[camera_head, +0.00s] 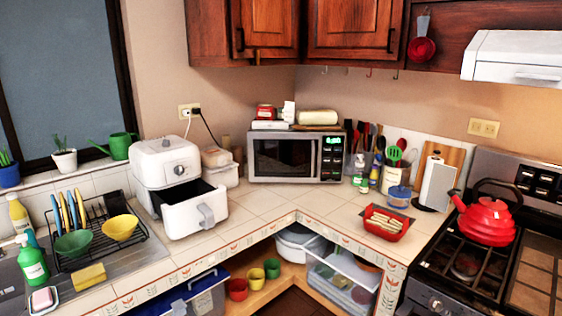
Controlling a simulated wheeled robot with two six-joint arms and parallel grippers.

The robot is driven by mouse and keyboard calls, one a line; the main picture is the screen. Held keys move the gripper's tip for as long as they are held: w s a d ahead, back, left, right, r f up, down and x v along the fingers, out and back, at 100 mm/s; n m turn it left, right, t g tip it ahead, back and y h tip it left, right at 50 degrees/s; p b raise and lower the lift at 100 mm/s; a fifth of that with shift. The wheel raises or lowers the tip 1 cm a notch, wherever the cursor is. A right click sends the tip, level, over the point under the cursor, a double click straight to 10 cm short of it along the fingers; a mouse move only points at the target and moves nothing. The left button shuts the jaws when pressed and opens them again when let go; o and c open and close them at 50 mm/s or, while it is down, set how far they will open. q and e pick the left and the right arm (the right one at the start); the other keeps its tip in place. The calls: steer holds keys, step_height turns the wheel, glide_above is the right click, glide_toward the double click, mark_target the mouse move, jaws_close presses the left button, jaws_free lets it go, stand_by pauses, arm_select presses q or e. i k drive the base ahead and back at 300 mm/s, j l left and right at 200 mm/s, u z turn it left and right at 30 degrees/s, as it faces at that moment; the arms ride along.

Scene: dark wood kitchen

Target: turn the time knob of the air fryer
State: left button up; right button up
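The white air fryer (160,165) stands on the tiled counter at the left, below the wall outlet. Its basket drawer (188,215) is pulled out toward the front, with a grey handle (207,214) and a dark inside. A round knob (180,170) sits on the upper front of the body, and a smaller dark mark shows above it on the top. The knob's markings are too small to read. Neither of my grippers shows in the view.
A dish rack (92,235) with bowls stands left of the air fryer. Plastic containers (220,168) and a microwave (297,156) are to its right. The counter corner (268,205) before the microwave is clear. A red kettle (487,221) sits on the stove.

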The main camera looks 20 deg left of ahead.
mark_target(178, 170)
steer(key=u, duration=1.25)
